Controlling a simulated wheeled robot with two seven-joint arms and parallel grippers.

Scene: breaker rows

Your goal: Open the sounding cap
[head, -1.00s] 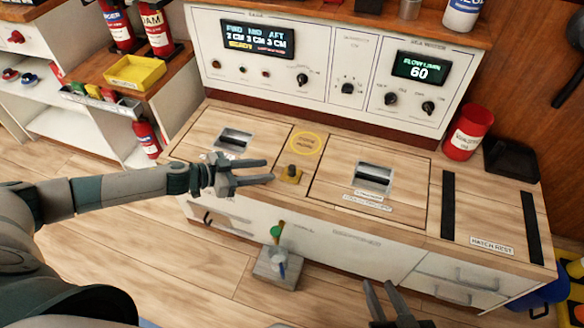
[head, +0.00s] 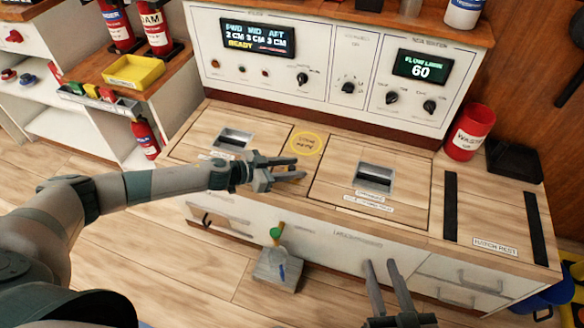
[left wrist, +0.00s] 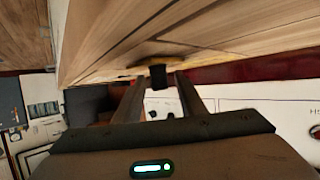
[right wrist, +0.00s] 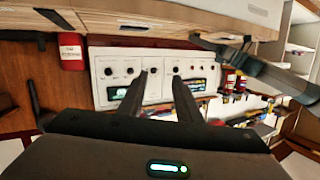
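The sounding cap, a small black knob (left wrist: 158,76) on a yellow base (left wrist: 170,60), shows in the left wrist view. It lies ahead of my left gripper, roughly in line with the gap between the fingers. In the head view my left gripper (head: 301,168) is open above the wooden bench top and hides the cap. I cannot tell whether its fingers touch the knob. My right gripper (head: 381,264) is open and empty in front of the drawers, away from the cap.
A round yellow label (head: 306,143) lies behind my left gripper. Hatches with recessed handles flank it, including the right handle (head: 375,176). A control panel (head: 330,75) rises behind. A grey block (head: 277,268) with a green-topped item stands below the bench front. A red bin (head: 469,133) is at right.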

